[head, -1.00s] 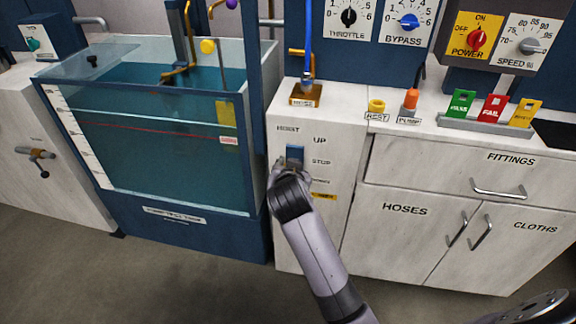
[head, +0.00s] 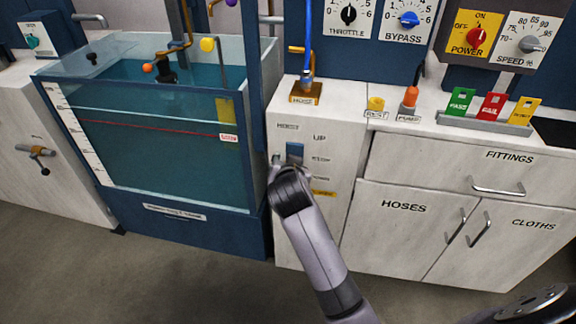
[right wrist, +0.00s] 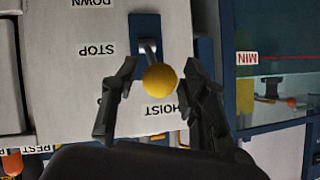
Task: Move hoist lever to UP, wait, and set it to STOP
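The hoist panel (head: 327,220) is on the front of the white cabinet, with a blue lever plate (head: 295,151) beside the UP and STOP labels. In the right wrist view the panel is upside down, and the hoist lever's yellow knob (right wrist: 160,80) is on the HOIST side of STOP. The UP label is hidden there, so the exact setting cannot be read. My right gripper (head: 281,163) is at the lever. In the wrist view its fingers (right wrist: 163,68) are open around the knob, with gaps on both sides. My left gripper is not in view.
A glass water tank (head: 165,170) stands left of the panel. Drawers and cupboards with handles (head: 499,192) are to the right. The floor in front is clear.

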